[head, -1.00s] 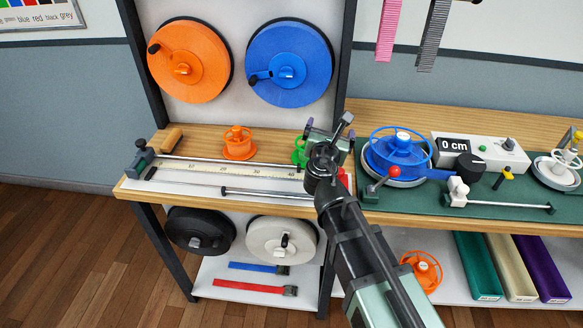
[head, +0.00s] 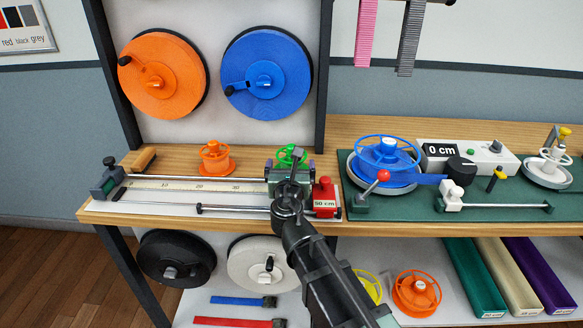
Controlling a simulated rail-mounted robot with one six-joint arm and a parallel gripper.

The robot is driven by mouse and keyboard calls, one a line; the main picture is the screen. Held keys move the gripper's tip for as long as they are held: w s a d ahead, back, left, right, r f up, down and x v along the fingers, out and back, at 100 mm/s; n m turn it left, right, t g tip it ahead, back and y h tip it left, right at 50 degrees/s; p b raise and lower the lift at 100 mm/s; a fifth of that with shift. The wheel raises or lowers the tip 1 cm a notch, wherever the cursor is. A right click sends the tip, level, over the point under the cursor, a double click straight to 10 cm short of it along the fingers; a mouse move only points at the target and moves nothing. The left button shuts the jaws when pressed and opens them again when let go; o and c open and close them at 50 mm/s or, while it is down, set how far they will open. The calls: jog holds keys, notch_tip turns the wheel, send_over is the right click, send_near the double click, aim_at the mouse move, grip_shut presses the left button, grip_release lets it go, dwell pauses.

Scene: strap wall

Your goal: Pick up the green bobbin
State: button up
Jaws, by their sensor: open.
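The green bobbin (head: 291,154) stands on the wooden bench behind my gripper. Only its upper ring and part of its top show; its lower part is hidden by the gripper. My gripper (head: 290,168) is open, at the bobbin's near side in the picture. Whether its fingers are around the bobbin or short of it cannot be told from this view.
An orange bobbin (head: 216,158) stands to the left, behind the ruler (head: 185,186) and its metal rail. A red block marked 50 cm (head: 324,197) sits close right of my gripper. The blue reel (head: 384,164) stands on the green mat (head: 420,203) further right.

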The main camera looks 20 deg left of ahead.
jog(key=x, duration=0.6)
jog(key=shift+w, duration=0.15)
jog(key=c, duration=0.6)
jog(key=shift+c, duration=0.2)
notch_tip(320, 180, up, 20)
jog(key=p, duration=2)
jog(key=shift+r, duration=0.15)
